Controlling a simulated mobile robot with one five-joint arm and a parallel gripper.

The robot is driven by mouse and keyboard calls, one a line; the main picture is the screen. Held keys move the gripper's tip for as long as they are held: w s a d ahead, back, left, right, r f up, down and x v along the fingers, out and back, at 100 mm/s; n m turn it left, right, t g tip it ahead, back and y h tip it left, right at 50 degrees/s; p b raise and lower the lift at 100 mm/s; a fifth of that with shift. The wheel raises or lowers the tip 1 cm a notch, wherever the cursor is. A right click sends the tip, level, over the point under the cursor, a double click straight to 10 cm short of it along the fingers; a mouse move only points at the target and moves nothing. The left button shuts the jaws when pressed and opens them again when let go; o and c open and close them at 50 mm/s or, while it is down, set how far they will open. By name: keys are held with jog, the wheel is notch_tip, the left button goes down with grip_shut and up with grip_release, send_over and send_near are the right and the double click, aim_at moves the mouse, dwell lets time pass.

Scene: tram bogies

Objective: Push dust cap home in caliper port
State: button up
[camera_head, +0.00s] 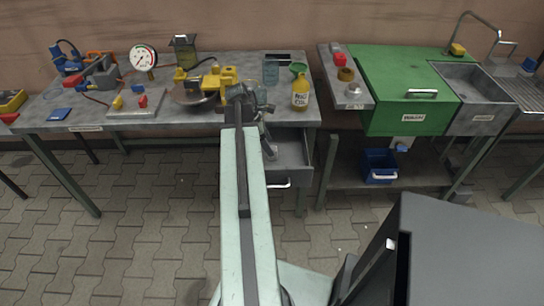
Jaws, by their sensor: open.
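The yellow caliper (218,78) sits on the workbench over a dark round disc (190,95), just left of the arm's end. My arm reaches forward over the bench's front edge. My gripper (252,93) is at its far end, close to the right side of the caliper, and is open. The fingers are small and partly covered by my own arm and wrist. I cannot make out the dust cap or the caliper port, and cannot tell whether the gripper touches the caliper.
A yellow bottle (300,94), a green funnel (297,69) and a bluish jar (271,72) stand right of my gripper. A pressure gauge (144,57) stands left. An open drawer (290,152) juts out below the bench. A green wash cabinet (405,85) and sink (472,85) are right.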

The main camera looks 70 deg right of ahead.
jog(key=b+x, duration=0.3)
jog(key=x, duration=0.1)
jog(key=shift+s+d+f, duration=0.1)
jog(key=shift+d+f, duration=0.05)
jog(key=shift+f, duration=0.15)
jog(key=shift+r, duration=0.15)
grip_shut()
jog(key=shift+r, duration=0.1)
notch_tip(320, 180, up, 10)
jog(key=p, duration=1)
